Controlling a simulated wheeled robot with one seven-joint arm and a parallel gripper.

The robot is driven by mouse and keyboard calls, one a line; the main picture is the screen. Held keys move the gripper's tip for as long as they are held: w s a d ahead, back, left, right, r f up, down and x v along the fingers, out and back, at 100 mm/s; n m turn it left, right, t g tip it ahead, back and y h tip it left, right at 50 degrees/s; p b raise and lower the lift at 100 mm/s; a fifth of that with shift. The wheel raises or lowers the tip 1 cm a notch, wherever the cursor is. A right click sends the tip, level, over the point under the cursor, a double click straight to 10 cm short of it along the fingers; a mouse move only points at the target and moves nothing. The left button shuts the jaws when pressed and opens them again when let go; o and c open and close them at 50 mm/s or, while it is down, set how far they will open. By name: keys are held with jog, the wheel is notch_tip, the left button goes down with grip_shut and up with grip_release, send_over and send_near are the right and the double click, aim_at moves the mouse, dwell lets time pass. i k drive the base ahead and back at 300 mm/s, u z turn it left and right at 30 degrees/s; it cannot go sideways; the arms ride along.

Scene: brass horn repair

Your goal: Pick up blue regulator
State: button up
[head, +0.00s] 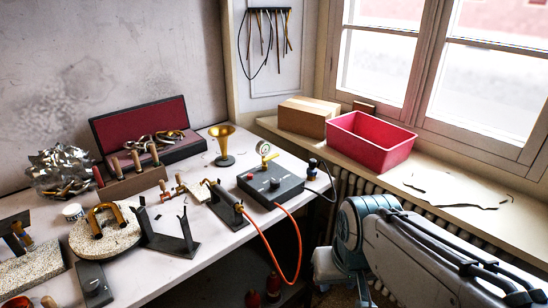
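A small dark blue piece (313,164), which looks like the blue regulator, stands near the right end of the workbench with a black hose curving down beside it. It is small in the picture, so its details are hard to tell. It stands just right of a dark grey control box (285,189) that has knobs on top. A round white-faced gauge (263,148) on a brass fitting stands behind the box. My arm fills the lower right of the head view, with its links off the bench. My gripper is not visible.
An orange hose (298,258) loops off the bench front from the box. A brass horn (222,145), a torch on a dark block, and a black stand (174,242) are left of it. A red bin (370,140) and a cardboard box (305,117) sit on the windowsill.

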aim_at(312, 172)
jog(key=u, duration=0.05)
jog(key=i, duration=1)
jog(key=z, duration=0.3)
